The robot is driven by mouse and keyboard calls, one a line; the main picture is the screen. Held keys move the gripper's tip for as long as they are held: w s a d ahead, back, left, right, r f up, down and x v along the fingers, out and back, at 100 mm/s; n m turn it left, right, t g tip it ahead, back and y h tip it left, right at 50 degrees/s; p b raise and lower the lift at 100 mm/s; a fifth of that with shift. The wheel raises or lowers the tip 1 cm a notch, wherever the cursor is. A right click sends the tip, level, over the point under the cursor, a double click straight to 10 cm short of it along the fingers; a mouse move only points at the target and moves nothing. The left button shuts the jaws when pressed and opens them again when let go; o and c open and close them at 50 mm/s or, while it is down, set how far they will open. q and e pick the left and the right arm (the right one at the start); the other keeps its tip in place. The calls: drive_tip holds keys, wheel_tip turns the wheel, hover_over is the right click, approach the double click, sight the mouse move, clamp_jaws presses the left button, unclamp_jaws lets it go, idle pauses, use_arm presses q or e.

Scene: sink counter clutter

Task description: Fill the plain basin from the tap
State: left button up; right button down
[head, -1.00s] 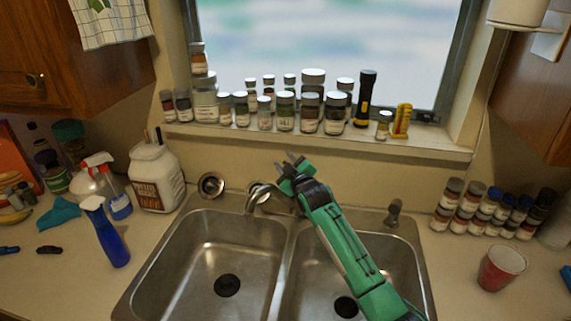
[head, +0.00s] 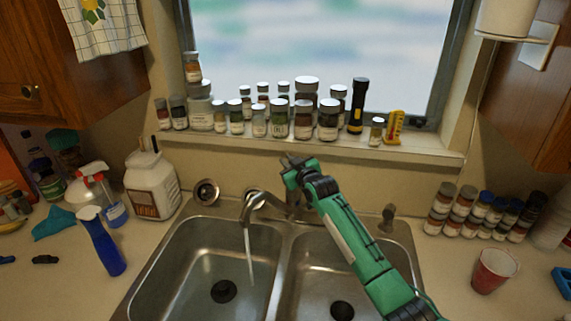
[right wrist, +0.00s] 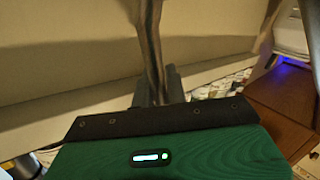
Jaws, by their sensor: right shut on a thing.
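The metal tap (head: 254,203) stands behind the double sink, with its spout over the left basin (head: 195,255). A thin stream of water (head: 250,258) falls from the spout into the left basin. A dark drain shows on its floor; I cannot tell any water depth. The right basin (head: 318,285) shows a dark drain too, partly behind my arm. My right gripper (head: 288,163) is at the back of the tap, shut on the tap's upright lever. In the right wrist view the metal lever (right wrist: 150,45) stands between the fingers (right wrist: 158,88). My left gripper is out of view.
Spice jars and a black torch (head: 357,105) line the window sill just behind my right gripper. A red cup (head: 494,271) and more jars stand to the right.

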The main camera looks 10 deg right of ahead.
drive_tip(key=c, duration=1.4)
unclamp_jaws()
drive_tip(key=shift+s, duration=0.15)
drive_tip(key=shift+s+d, duration=0.1)
drive_tip(key=shift+s, duration=0.15)
drive_tip(key=b+v, duration=0.4)
drive_tip(key=v, duration=0.9)
